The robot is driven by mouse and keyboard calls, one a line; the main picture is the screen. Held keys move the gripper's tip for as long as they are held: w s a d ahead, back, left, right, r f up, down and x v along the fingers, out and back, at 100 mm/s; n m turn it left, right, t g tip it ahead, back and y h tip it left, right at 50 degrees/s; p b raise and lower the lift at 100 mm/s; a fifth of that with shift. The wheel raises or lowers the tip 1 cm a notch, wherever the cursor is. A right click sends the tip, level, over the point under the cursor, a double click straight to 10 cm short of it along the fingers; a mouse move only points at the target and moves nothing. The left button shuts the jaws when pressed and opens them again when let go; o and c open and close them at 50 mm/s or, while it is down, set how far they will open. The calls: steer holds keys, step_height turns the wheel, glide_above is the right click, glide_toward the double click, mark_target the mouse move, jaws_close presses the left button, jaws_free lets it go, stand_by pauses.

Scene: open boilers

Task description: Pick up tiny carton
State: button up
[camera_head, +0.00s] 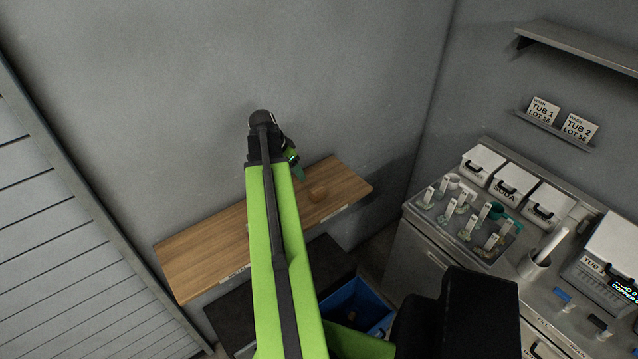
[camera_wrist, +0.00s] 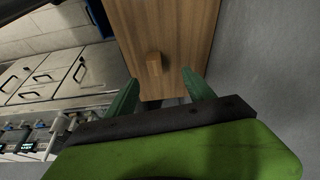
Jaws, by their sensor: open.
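The tiny carton (camera_head: 318,193) is a small brown box on the wooden shelf (camera_head: 205,247), towards its right end. In the wrist view the carton (camera_wrist: 154,64) stands on the wood of the shelf (camera_wrist: 185,30), ahead of my gripper (camera_wrist: 160,84) and roughly in line with the gap between the green fingers. The fingers are apart with nothing between them. In the head view my gripper (camera_head: 297,168) shows partly behind the arm, a little left of the carton and above the shelf. The carton and the fingers look apart.
A blue bin (camera_head: 357,303) stands below the shelf. To the right is a steel counter (camera_head: 425,235) with lidded tubs (camera_head: 482,165), a tray of small items and a cup (camera_head: 534,265). A grey wall (camera_head: 350,80) rises behind the shelf.

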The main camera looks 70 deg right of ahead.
steer(key=s+d+m, duration=0.1)
steer(key=s+d, duration=0.1)
steer(key=s, duration=0.1)
steer(key=b, duration=1.2)
glide_toward(318, 190)
steer(key=x, duration=0.5)
steer(key=shift+w+f, duration=0.2)
steer(key=shift+f, duration=0.15)
steer(key=shift+s+p, duration=0.1)
steer(key=shift+p, duration=0.2)
steer(key=b+x, duration=0.5)
steer(key=shift+s+f, duration=0.1)
steer(key=shift+f, duration=0.05)
steer(key=shift+r, duration=0.2)
jaws_close()
